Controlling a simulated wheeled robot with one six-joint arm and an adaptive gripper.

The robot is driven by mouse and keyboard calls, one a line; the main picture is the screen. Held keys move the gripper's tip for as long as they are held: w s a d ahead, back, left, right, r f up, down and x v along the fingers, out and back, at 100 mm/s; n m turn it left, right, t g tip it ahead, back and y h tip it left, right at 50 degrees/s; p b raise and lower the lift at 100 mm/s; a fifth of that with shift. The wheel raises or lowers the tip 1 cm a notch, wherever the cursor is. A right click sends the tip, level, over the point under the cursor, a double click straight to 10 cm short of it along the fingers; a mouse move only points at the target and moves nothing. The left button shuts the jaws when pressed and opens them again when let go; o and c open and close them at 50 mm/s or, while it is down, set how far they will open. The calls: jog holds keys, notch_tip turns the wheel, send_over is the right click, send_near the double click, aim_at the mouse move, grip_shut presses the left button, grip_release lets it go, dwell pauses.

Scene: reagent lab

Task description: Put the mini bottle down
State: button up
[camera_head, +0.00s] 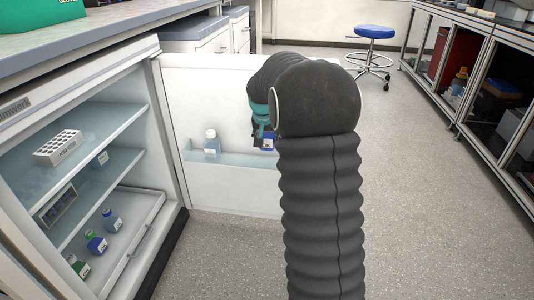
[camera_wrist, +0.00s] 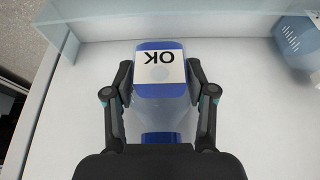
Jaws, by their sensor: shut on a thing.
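The mini bottle (camera_wrist: 158,98) is a clear bottle with blue parts and a white label reading OK, upside down in the wrist view. My gripper (camera_wrist: 159,80) is shut on it, with one finger on each side. In the head view my gripper (camera_head: 261,134) and the bottle (camera_head: 268,143) are at the open fridge door, by its shelf (camera_head: 240,160). My arm hides much of the gripper. I cannot tell whether the bottle touches the shelf.
Another bottle (camera_head: 212,145) stands on the door shelf to the left; a bluish one (camera_wrist: 298,42) shows in the wrist view. The fridge holds a white rack (camera_head: 58,147) and several small bottles. A blue stool (camera_head: 375,32) stands behind on open floor.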

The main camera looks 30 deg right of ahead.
notch_tip(320, 180, down, 5)
jog(key=shift+f+b, duration=0.1)
jog(key=shift+b, duration=0.45)
jog(key=shift+w+f, duration=0.15)
jog(key=shift+f, duration=0.1)
jog(key=shift+f, duration=0.15)
jog(key=o, duration=1.3)
jog(key=shift+o, duration=0.2)
